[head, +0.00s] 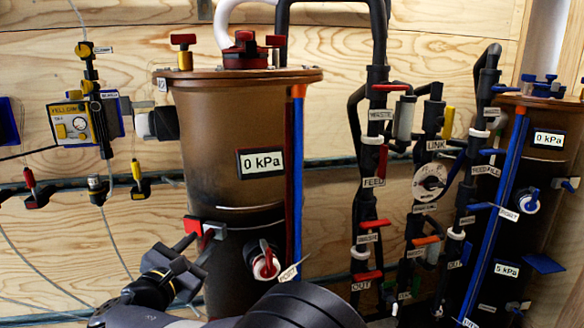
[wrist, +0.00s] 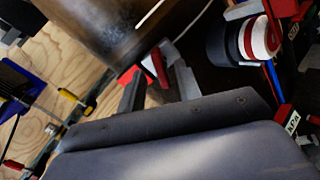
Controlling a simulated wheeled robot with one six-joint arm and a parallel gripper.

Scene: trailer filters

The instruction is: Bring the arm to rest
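My gripper (head: 196,245) is low at the centre-left of the head view, in front of the lower part of the large brown filter tank (head: 215,125). In the wrist view, its two grey fingers (wrist: 158,84) stand apart with a gap between them. A red valve handle (head: 194,225) is right at the fingertips in the head view. It also shows beyond the gap in the wrist view (wrist: 158,62). I cannot tell whether the fingers touch it. Nothing is clearly held. My dark arm comes in from the bottom edge.
A red and white port valve (head: 265,265) sits close to the right of my gripper. Pipes with coloured valves (head: 372,160) and a second dark tank (head: 515,220) stand further right. A yellow control box (head: 72,125) and thin hoses are on the left plywood wall (head: 60,215).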

